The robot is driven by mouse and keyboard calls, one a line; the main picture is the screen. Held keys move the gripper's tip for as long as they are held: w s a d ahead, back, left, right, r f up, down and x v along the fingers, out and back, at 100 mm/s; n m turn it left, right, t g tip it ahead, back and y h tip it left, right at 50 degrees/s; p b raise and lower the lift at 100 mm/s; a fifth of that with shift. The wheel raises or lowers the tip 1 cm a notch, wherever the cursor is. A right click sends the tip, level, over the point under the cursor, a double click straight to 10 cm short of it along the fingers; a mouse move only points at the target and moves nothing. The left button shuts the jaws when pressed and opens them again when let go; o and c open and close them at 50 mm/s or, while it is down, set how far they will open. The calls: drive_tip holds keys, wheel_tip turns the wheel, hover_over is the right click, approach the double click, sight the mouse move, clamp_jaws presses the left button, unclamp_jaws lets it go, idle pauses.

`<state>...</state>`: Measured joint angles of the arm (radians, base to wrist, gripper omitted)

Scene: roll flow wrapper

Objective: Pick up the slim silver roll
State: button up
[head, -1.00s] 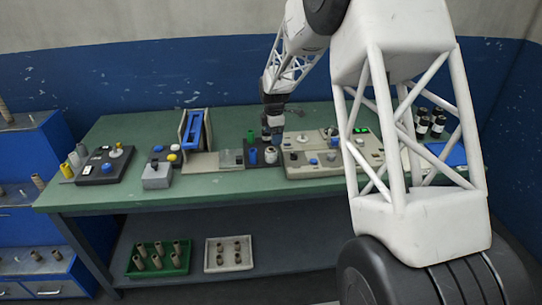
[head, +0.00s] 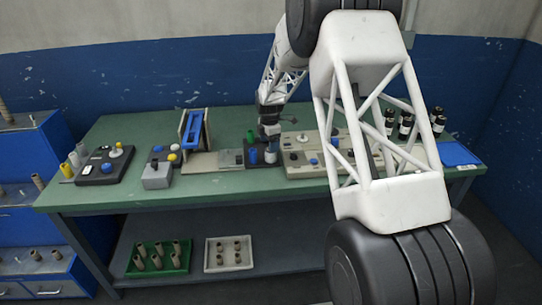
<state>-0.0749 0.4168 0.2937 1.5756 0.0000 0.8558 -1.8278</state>
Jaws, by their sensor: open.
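A small silver-white roll (head: 271,156) stands upright on a dark pad on the green bench, and it looks like the slim silver roll. My gripper (head: 270,144) points down directly over it, with its fingertips at or close to the roll's top. The jaws are open. The fingers are small and dark here, so I cannot tell whether they reach around the roll or touch it. The roll's upper part is partly hidden by my gripper.
A blue roll (head: 253,156) stands close to the left, with a green one (head: 251,136) behind it. A beige control panel (head: 305,171) lies just right. Dark bottles (head: 405,124) and a blue tray (head: 460,154) are further right. The bench front (head: 220,187) is clear.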

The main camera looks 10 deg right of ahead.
sight(270, 155)
drive_tip(key=shift+f, duration=0.75)
drive_tip(key=shift+f, duration=0.1)
drive_tip(key=shift+f, duration=2.5)
drive_tip(key=shift+c, duration=0.5)
drive_tip(key=c, duration=0.9)
